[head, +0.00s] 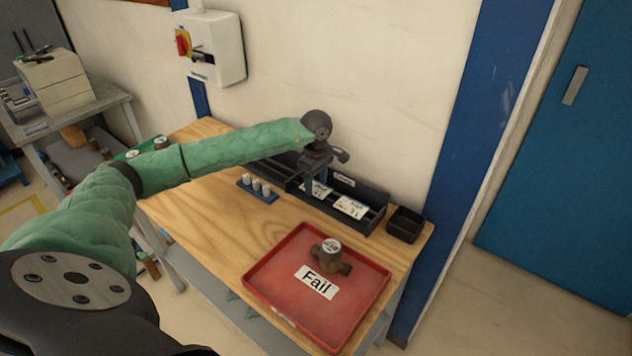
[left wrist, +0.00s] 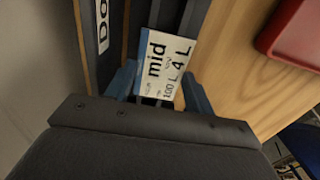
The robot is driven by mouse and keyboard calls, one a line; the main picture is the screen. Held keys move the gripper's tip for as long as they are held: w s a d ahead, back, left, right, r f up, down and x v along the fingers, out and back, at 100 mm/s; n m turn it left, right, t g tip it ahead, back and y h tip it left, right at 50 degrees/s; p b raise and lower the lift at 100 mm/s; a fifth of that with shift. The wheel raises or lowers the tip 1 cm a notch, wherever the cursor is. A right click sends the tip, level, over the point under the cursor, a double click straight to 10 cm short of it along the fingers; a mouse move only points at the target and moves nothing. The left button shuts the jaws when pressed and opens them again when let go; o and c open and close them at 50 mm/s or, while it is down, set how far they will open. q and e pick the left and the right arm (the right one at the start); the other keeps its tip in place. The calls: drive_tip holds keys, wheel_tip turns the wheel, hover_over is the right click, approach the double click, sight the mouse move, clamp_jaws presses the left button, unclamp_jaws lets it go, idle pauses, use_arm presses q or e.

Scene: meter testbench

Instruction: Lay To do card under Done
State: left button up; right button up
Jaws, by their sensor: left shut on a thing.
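My left gripper (head: 316,182) is at the dark rack (head: 376,217) against the wall, pointing down. It is shut on a white card (head: 314,190). In the left wrist view the card (left wrist: 167,60) reads "mid", "100 L" and "4 L", has a blue edge strip, and shows between the fingertips (left wrist: 160,92). A white label (head: 344,179) is on the rack's back; in the left wrist view the label (left wrist: 103,22) shows only "Do". A second white card (head: 350,207) lies in the rack to the right. My right gripper is not in view.
A red tray (head: 264,277) with a "Fail" label and a brass meter (head: 330,255) stands on the wooden bench (head: 213,226). A small black bin (head: 404,224) is right of the rack. A blue holder with several pale cylinders (head: 257,188) is on the left.

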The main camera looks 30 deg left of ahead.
sight(316, 187)
use_arm(q)
drive_tip(key=shift+f, duration=0.1)
drive_tip(key=o, duration=0.7)
drive_tip(key=shift+c, duration=0.2)
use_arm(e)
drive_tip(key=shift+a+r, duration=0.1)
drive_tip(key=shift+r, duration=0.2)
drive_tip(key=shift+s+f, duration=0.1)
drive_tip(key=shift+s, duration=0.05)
use_arm(q)
drive_tip(key=shift+r, duration=0.55)
wheel_tip(316, 187, up, 3)
drive_tip(key=shift+r+b, duration=0.15)
drive_tip(key=shift+b, duration=0.75)
wheel_tip(316, 187, up, 8)
drive_tip(key=b, duration=0.2)
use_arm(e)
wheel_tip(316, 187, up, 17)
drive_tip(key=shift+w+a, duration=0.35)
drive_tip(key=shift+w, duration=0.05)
